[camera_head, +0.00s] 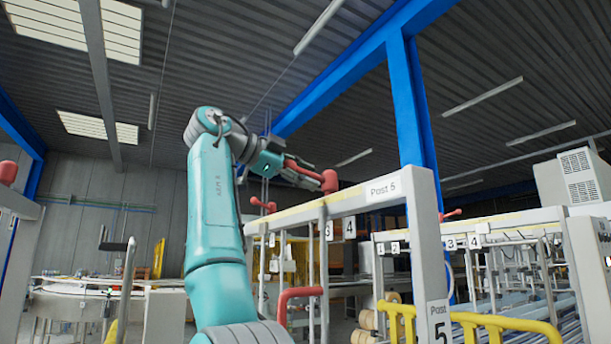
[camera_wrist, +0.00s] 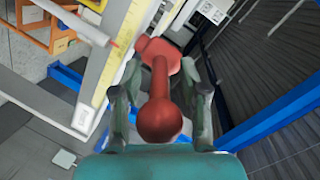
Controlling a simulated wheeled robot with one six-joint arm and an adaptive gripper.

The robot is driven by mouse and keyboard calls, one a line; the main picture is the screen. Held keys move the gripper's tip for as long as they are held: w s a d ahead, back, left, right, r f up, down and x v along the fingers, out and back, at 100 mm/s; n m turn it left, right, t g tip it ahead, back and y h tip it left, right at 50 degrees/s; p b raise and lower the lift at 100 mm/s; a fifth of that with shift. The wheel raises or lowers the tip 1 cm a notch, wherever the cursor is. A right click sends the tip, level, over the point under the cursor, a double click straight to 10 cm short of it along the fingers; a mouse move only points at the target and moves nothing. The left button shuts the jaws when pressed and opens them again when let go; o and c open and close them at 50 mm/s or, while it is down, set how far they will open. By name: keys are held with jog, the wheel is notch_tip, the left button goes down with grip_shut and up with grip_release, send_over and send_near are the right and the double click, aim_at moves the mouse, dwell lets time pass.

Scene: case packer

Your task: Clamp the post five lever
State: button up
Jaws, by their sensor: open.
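The Post 5 sign (camera_head: 383,188) is on the end of a pale machine frame. A red lever (camera_head: 329,181) sits on top of the frame, left of the sign. My gripper (camera_head: 300,172) is at this lever from the left. In the wrist view, the red lever (camera_wrist: 160,80) lies lengthwise between the two fingers of my gripper (camera_wrist: 161,88), its round knob nearest the camera. The fingers are open, one on each side. Whether either finger touches the lever, I cannot tell. The lever's base is at the far end, beside the frame.
Another red lever (camera_head: 263,205) is farther left along the frame. A red bent handle (camera_head: 300,292) stands below. Yellow railing (camera_head: 480,322) is at lower right. A blue column (camera_head: 410,110) rises behind the frame. Open air lies above my arm.

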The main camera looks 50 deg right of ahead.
jog(key=v, duration=1.2)
dwell(0.5)
